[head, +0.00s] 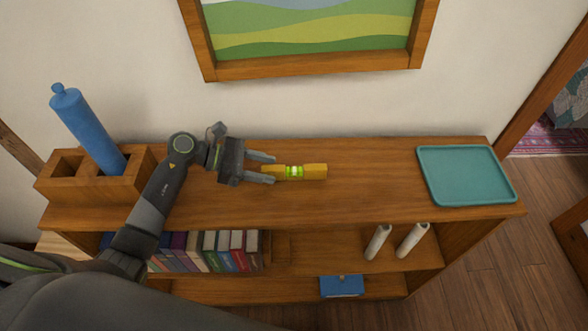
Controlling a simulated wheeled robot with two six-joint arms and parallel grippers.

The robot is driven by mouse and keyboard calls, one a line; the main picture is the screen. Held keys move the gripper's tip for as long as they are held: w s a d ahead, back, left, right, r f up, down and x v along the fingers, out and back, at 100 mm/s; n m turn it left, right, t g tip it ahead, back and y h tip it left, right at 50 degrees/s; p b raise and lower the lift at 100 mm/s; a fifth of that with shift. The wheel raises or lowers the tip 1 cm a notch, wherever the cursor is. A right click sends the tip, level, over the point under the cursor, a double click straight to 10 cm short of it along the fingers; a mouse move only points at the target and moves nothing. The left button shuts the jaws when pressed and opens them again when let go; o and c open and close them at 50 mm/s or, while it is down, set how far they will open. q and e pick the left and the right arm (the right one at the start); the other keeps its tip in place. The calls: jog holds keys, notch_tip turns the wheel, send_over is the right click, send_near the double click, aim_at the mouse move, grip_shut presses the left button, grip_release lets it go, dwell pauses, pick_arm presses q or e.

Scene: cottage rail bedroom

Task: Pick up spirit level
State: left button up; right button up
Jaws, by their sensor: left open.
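A yellow spirit level (313,172) with a bright green vial lies on the top of a wooden shelf unit, near the middle. My left gripper (268,167) comes in from the left, with its two fingers apart and pointing right. The fingertips are at the left end of the level, and the front finger overlaps that end in the picture. I cannot tell whether the fingers touch it. My right gripper is not in view.
A teal tray (464,199) lies at the right end of the shelf top (380,194). A wooden holder (75,193) with a blue cylinder (88,130) stands at the left. Books (222,249) and two white cylinders (411,240) are on the lower shelf. A framed picture (312,68) hangs behind.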

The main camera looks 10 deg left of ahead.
aim_at(280, 171)
pick_arm(q)
jog(key=x, duration=0.4)
jog(key=shift+d+r+p, duration=0.15)
jog(key=shift+d+p, duration=0.1)
jog(key=shift+p, duration=0.05)
grip_shut()
